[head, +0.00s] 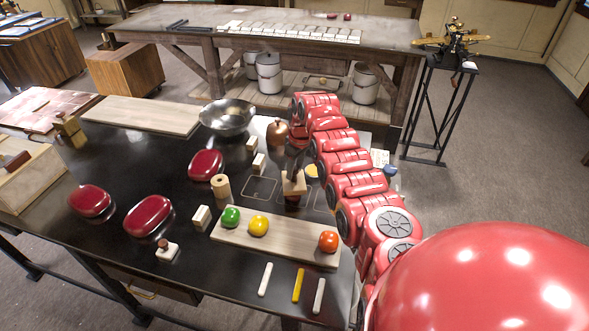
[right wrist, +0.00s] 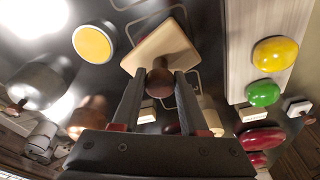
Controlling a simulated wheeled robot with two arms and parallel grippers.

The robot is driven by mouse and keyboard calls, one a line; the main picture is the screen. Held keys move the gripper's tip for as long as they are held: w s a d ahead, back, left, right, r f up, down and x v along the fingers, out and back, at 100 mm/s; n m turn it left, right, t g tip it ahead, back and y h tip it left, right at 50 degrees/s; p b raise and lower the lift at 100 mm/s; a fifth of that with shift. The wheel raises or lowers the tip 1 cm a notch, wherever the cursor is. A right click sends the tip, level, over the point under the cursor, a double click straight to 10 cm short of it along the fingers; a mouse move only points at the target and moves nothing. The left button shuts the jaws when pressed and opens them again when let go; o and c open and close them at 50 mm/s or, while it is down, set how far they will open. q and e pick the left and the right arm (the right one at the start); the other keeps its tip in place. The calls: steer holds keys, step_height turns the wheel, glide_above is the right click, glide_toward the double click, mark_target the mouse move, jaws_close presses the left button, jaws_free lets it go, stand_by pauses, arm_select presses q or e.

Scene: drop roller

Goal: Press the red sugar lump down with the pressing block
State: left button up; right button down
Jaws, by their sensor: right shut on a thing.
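The pressing block (head: 294,186) is a pale wooden block with a dark brown knob. My right gripper (head: 293,160) is shut on this knob, with the block below the fingertips. In the right wrist view, the fingers (right wrist: 160,92) close on the knob, and the block (right wrist: 160,42) shows beyond it. I cannot tell whether the block touches the table. The red sugar lump (head: 328,242), orange-red and rounded, sits at the right end of a pale board (head: 285,245), to the right of and nearer than the block. My left gripper is not in view.
A green lump (head: 230,217) and a yellow lump (head: 258,226) share the board. Dark red ovals (head: 148,215), small wooden blocks (head: 202,217) and a metal bowl (head: 228,116) stand on the black table (head: 110,168). Several sticks (head: 298,285) lie in front of the board.

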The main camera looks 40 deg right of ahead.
steer(key=shift+w+r, duration=0.1)
steer(key=shift+r, duration=3.4)
steer(key=a+f+m+b, duration=0.1)
steer(key=a+b, duration=0.1)
steer(key=a, duration=0.6)
steer(key=a+f+m+b, duration=0.1)
steer(key=a+b, duration=0.2)
steer(key=a, duration=0.5)
steer(key=a+f+m+b, duration=0.1)
steer(key=a+b, duration=0.1)
steer(key=a, duration=0.6)
steer(key=shift+a+b, duration=0.4)
steer(key=shift+a, duration=0.4)
steer(key=shift+r, duration=0.15)
